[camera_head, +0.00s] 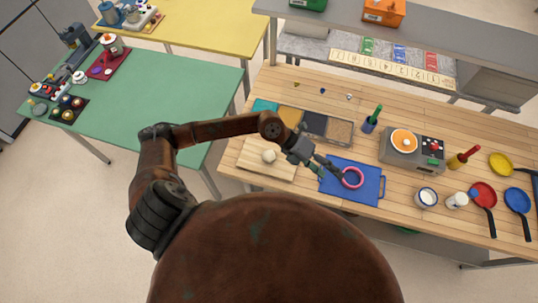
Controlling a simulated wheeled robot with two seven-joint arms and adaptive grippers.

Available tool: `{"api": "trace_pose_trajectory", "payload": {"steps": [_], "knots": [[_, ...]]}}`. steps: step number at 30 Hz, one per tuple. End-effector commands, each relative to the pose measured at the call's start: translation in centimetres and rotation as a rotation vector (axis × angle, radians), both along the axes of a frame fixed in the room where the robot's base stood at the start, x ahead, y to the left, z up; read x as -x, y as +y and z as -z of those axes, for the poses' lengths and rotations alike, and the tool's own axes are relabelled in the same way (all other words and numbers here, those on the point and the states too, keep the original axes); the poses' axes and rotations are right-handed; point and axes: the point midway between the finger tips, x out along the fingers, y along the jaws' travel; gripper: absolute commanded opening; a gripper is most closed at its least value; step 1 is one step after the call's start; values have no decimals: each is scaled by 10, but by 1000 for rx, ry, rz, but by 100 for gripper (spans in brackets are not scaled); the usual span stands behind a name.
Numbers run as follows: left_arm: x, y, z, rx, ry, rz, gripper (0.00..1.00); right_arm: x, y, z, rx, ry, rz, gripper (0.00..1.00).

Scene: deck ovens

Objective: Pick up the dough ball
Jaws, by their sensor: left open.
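The dough ball (268,156) is a small cream-white ball. It rests on a pale wooden board (250,166) near the left end of the wooden counter. My left gripper (334,170) is open, to the right of the dough ball and over a blue board (367,196). Its fingertips are close to a pink ring (352,178); I cannot tell whether they touch it. Nothing is clearly held. My right gripper is not in view.
Shallow ingredient bins (314,123) sit behind the boards. A green table (165,95) is at left.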

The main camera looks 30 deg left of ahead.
Motion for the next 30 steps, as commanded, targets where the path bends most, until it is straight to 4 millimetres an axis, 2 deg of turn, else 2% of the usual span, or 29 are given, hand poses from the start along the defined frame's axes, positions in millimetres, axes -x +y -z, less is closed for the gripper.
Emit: {"api": "trace_pose_trajectory", "payload": {"steps": [1,4,6,9,12,15,23,30], "knots": [[-4,33,27,-168,-4,40,61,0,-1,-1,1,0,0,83],[-12,107,67,-472,18,79,61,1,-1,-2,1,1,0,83],[-19,157,80,-649,35,80,61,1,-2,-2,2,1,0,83],[-27,212,86,-830,61,65,61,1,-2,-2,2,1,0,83],[-31,242,86,-925,76,49,61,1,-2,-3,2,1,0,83],[-31,252,90,-957,85,46,61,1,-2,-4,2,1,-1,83],[-30,250,116,-954,85,46,61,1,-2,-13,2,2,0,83],[-27,247,150,-952,86,46,61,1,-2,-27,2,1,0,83]]}}
